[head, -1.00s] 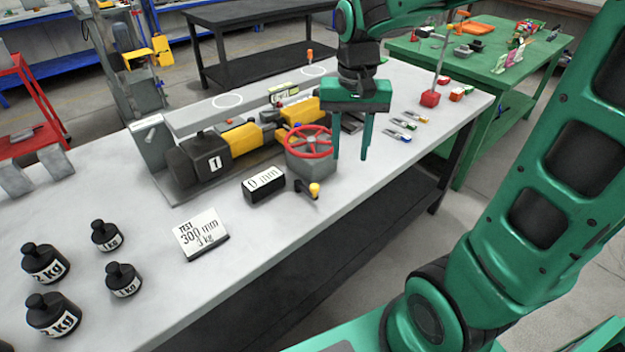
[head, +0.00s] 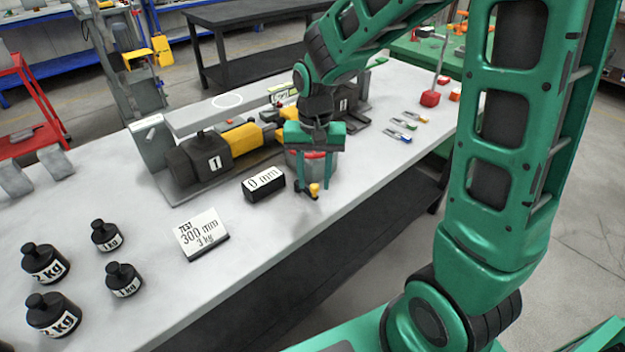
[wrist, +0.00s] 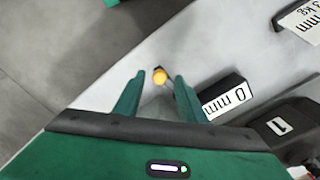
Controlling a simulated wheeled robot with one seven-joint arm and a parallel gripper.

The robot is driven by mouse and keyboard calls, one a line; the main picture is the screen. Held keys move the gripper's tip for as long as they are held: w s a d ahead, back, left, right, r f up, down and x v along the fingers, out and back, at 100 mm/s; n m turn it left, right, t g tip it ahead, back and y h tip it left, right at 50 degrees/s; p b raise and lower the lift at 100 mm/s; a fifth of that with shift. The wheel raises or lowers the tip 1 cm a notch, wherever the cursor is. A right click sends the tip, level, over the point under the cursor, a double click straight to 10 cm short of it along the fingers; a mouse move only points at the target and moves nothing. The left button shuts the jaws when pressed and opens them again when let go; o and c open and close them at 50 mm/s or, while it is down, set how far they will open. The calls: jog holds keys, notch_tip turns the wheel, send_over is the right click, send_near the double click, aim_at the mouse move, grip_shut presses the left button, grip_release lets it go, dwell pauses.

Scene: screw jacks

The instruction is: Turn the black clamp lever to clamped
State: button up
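The black clamp lever (head: 304,189) with a yellow-orange knob sticks out low at the front of the screw jack, right of the "0 mm" display. In the wrist view its knob (wrist: 160,76) shows just beyond and between my fingertips. My gripper (head: 313,186) is open and points down over the front of the jack. Its fingers stand on either side of the lever area in the head view, and I cannot tell whether they touch it. The red handwheel (head: 318,154) is mostly hidden behind my gripper.
The "0 mm" display box (head: 263,184) stands close to the left of the lever. A "TEST 300 mm 3 kg" card (head: 202,233) and several black weights (head: 45,262) are farther left. Jack 1 (head: 205,160) is behind. The bench front edge is close.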

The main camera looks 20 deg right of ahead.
jog(key=shift+f, duration=0.5)
grip_shut()
